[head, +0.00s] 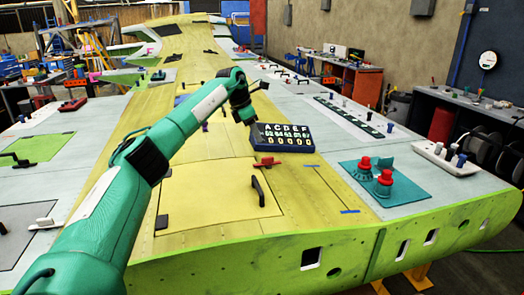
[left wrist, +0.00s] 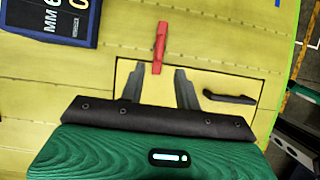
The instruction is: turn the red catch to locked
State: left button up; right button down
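The red catch (head: 267,163) is a small bar on the yellow wing skin, at the far edge of a yellow panel (head: 205,200). In the left wrist view the red catch (left wrist: 159,45) points roughly up and down, its lower end at the panel's edge. My left gripper (head: 246,115) is above the wing, beyond the catch in the head picture. In the left wrist view its two dark fingers (left wrist: 158,70) are apart with nothing held. The catch's lower end shows between the fingertips; I cannot tell the height gap. My right gripper is not in view.
A dark blue lettered board (head: 282,137) lies near the catch. A black handle (head: 258,191) stands on the panel. Red knobbed parts (head: 383,183) stand on a teal mat (head: 408,190) to the right. The yellow skin around the catch is mostly clear.

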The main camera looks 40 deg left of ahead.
pick_arm(q)
jog(key=shift+v, duration=2.1)
jog(key=shift+f, duration=0.1)
